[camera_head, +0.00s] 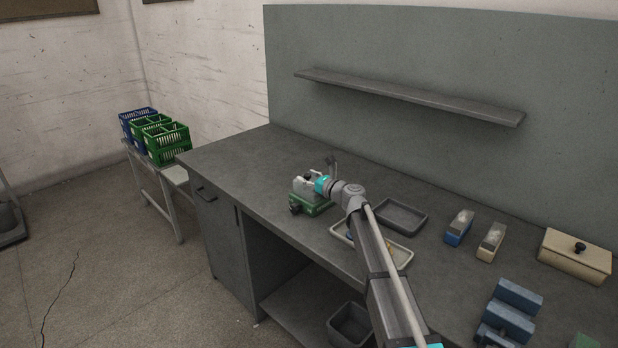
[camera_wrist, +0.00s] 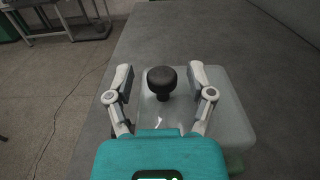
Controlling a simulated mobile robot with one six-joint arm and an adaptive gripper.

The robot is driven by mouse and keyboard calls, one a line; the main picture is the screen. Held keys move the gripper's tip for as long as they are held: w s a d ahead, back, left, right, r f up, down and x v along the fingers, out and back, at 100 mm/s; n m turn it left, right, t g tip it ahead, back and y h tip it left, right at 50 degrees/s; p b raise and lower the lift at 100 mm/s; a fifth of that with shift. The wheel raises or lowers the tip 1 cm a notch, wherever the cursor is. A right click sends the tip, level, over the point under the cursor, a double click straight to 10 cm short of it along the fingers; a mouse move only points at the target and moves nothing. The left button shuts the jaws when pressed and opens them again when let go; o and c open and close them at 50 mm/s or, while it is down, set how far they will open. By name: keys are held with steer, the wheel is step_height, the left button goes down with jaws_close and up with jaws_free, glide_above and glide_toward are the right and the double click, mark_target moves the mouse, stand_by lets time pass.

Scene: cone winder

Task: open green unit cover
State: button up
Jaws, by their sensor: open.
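The green unit (camera_head: 316,207) sits on the workbench, left of the middle of the head view. Its pale, see-through cover (camera_wrist: 232,125) is on top and looks shut. A black round knob (camera_wrist: 161,80) stands up from the cover. My gripper (camera_head: 312,180) is at the cover in the head view. In the wrist view my gripper (camera_wrist: 160,78) is open, with one finger on each side of the knob and a gap on both sides. Most of the green base is hidden under the cover in the wrist view.
A cream tray (camera_head: 402,262) and a dark grey tray (camera_head: 402,213) lie right of the unit. Blue blocks and a cream box (camera_head: 575,256) are further right. A shelf (camera_head: 410,94) hangs behind. The bench left of the unit (camera_head: 240,160) is clear.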

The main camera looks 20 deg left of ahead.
steer(key=shift+w+a, duration=0.1)
steer(key=shift+a, duration=0.05)
jaws_close()
steer(key=shift+d, duration=0.45)
steer(key=shift+a, duration=0.5)
